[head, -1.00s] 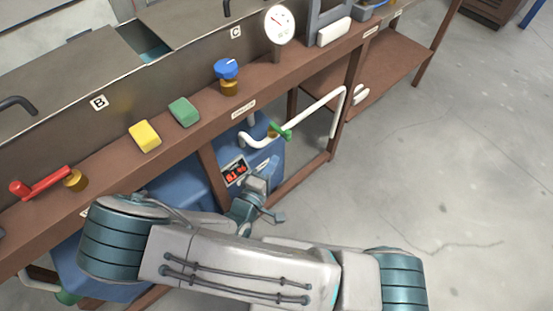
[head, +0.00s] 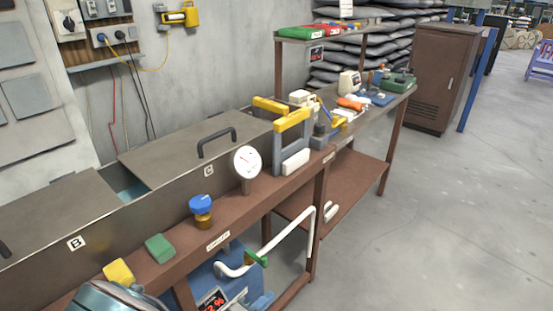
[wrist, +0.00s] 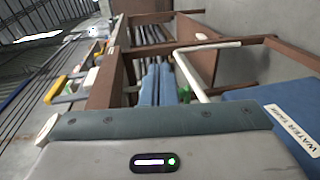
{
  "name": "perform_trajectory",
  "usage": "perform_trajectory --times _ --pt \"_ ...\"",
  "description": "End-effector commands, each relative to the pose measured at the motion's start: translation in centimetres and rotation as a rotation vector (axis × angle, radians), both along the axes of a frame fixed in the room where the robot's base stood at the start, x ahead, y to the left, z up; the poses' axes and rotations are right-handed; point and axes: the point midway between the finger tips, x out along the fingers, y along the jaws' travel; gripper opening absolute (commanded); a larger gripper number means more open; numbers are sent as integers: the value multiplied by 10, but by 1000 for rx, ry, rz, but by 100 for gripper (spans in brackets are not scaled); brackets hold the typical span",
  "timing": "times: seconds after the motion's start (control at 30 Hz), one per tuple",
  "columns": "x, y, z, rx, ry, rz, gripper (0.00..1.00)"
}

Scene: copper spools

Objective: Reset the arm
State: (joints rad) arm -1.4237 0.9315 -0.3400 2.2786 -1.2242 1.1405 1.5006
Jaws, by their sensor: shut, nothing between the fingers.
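My gripper (head: 260,301) shows only as a small blue-grey piece at the bottom edge of the head view, beside the blue tank under the bench. It is shut and empty; most of it is cut off. A teal and grey link of my arm (head: 115,296) shows at the bottom left. In the wrist view, a grey housing with a green light fills the bottom, and the fingers cannot be made out. The blue tank (wrist: 252,97) labelled "WATER TANK" is on the right there.
The brown bench (head: 130,250) runs along the left, holding a blue-knobbed valve (head: 202,207), a gauge (head: 246,163), a green block (head: 160,248) and a yellow block (head: 119,271). A white pipe (head: 290,235) sticks out below its front. The floor on the right is clear.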

Motion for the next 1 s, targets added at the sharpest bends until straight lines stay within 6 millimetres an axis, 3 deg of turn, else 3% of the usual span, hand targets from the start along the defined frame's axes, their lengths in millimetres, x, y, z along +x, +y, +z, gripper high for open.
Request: perform_trajectory --times 0.03,0.4,0.7,1.0 --pt "2 -15 17 34 38 -87 0" --pt "-14 -97 88 309 336 -547 0" --pt "-36 -138 149 649 512 -741 0" --pt "-57 -163 217 1026 557 -760 0"
